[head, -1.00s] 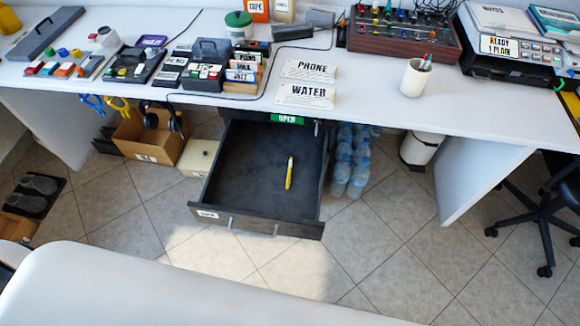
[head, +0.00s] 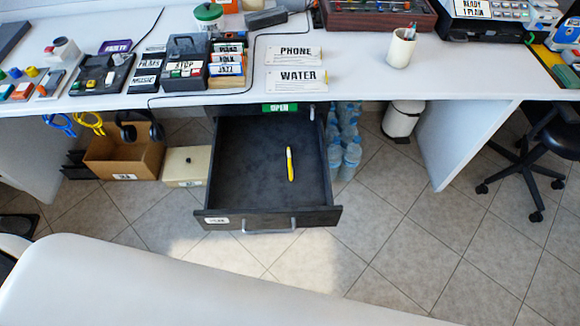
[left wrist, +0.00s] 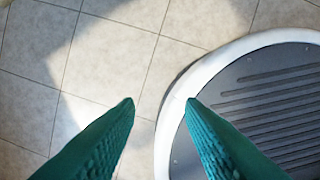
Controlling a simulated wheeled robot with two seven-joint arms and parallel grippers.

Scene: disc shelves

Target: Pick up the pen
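A yellow pen (head: 290,165) lies in the open dark drawer (head: 245,170) under the white desk, right of the drawer's middle. It points roughly front to back. My left gripper (left wrist: 160,101) shows only in the left wrist view, with its two teal fingers apart and nothing between them. Below it are floor tiles and a rounded grey ribbed surface with a white rim, which may be my base. The pen is not in that wrist view. My right gripper is in neither view.
The desk (head: 370,75) overhangs the drawer's back. A cardboard box (head: 125,160) and a cream box (head: 187,166) stand left of the drawer. Water bottles (head: 344,150) stand at its right. A pen cup (head: 401,48) is on the desk. The floor before the drawer is clear.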

